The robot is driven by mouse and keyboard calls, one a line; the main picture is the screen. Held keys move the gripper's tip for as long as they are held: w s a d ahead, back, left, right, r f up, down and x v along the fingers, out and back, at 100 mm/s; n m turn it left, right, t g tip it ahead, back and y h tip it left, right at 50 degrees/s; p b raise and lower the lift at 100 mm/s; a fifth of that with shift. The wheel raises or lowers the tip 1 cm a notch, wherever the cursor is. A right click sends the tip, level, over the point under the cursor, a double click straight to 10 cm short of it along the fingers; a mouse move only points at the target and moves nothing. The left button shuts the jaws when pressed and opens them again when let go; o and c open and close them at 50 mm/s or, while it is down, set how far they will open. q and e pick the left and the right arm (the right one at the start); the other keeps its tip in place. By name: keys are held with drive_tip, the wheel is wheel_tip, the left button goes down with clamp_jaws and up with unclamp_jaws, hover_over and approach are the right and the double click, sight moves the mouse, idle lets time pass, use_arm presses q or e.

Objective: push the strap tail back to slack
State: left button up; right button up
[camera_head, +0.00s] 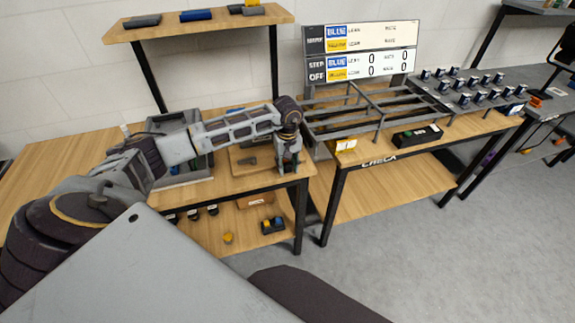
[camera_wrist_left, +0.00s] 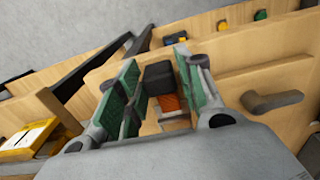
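My left gripper (camera_head: 288,160) reaches down over the right end of the near wooden bench. In the left wrist view its green-padded fingers (camera_wrist_left: 155,60) are spread apart. A black block (camera_wrist_left: 158,76) shows between them, with an orange piece (camera_wrist_left: 172,102), possibly the strap, just below it. I cannot tell whether the pads touch the block. A grey lever handle (camera_wrist_left: 274,102) lies right of the fingers on a wooden board; the board (camera_head: 240,168) also shows in the head view. No strap tail can be made out for sure. My right gripper is not in view.
A grey open-topped bin (camera_head: 185,178) stands left of the board. To the right are a slatted grey rack (camera_head: 360,110), a black box (camera_head: 417,136) and a yellow item (camera_head: 346,144). A lower shelf (camera_head: 215,232) holds small parts. A scoreboard (camera_head: 362,50) stands behind.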

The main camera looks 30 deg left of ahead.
use_arm(q)
clamp_jaws()
